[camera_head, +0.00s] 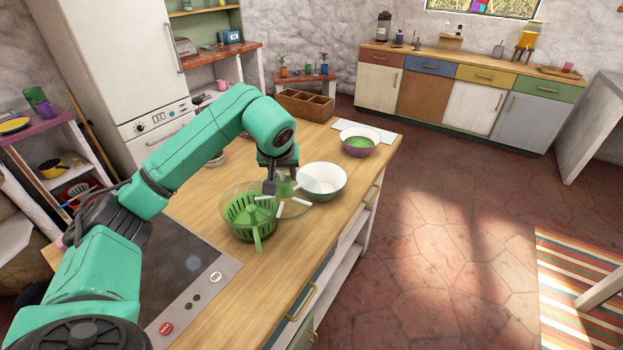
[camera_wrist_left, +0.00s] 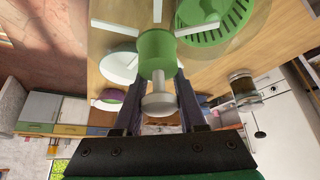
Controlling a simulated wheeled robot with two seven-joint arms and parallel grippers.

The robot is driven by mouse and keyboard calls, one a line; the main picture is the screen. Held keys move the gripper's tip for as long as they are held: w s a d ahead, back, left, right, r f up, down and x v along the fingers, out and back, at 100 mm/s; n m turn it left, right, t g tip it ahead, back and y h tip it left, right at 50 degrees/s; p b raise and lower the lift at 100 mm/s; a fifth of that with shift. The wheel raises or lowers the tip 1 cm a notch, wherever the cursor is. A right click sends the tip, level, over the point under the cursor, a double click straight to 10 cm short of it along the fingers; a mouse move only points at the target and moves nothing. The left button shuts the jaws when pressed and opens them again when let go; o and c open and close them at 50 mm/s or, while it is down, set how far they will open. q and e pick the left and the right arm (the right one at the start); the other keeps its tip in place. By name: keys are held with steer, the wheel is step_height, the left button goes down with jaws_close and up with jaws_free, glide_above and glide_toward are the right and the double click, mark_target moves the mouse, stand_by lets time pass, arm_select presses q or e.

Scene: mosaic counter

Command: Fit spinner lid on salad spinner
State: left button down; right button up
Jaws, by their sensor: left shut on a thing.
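The salad spinner (camera_head: 238,222), a clear bowl with a green slotted basket, stands on the wooden counter beside the cooktop. A green handle sticks out at its front. My left gripper (camera_head: 283,181) is shut on the spinner lid (camera_head: 296,208), a clear disc with white spokes and a green hub. The lid is held just right of the spinner's opening, overlapping its rim in the picture; I cannot tell if they touch. In the left wrist view the lid's green hub (camera_wrist_left: 157,50) and pale knob sit between my fingers, with the green basket (camera_wrist_left: 222,22) beyond at the upper right.
A white-lined bowl (camera_head: 322,180) stands close to the right of the lid. A purple bowl with green contents (camera_head: 360,141), a white sheet (camera_head: 378,133) and a wooden divided box (camera_head: 304,105) are farther back. The cooktop (camera_head: 185,268) lies at the left front.

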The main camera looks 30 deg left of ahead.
arm_select(q)
steer(key=s+a+n+g+y+p, duration=0.1)
steer(key=a+n+p, duration=0.25)
steer(key=a, duration=0.85)
arm_select(e)
step_height(320, 180, up, 7)
arm_select(q)
step_height(320, 180, down, 6)
steer(key=b, duration=0.4)
steer(key=shift+w+r, duration=0.1)
steer(key=shift+r, duration=0.1)
arm_select(e)
step_height(320, 180, down, 5)
steer(key=shift+a+f, duration=0.1)
steer(key=shift+f, duration=0.1)
steer(key=shift+r, duration=0.25)
arm_select(q)
steer(key=shift+f+m+b, duration=0.25)
steer(key=shift+f+b, duration=0.15)
steer(key=shift+f, duration=0.35)
arm_select(e)
steer(key=shift+f, duration=0.5)
arm_select(q)
steer(key=shift+c, duration=2)
jaws_free()
